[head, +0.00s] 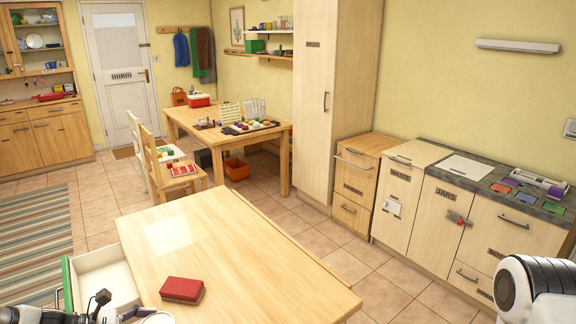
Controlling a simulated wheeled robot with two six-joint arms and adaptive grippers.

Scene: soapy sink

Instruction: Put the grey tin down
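A grey rounded shape (158,318), which may be the grey tin, shows at the bottom edge of the head view, cut off by the frame. My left gripper (138,312) is just left of it, low over the near left part of the light wooden table (240,240). The frame edge hides most of the fingers, so I cannot tell whether they are shut on this shape or whether it touches the table. My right arm shows only as a white link at the lower right; its gripper is out of view.
A red book-like case (182,289) lies on the table right of my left gripper. An open white drawer (103,278) sticks out at the table's left side. The table's middle and far part are bare. A counter (470,178) with coloured squares stands at right.

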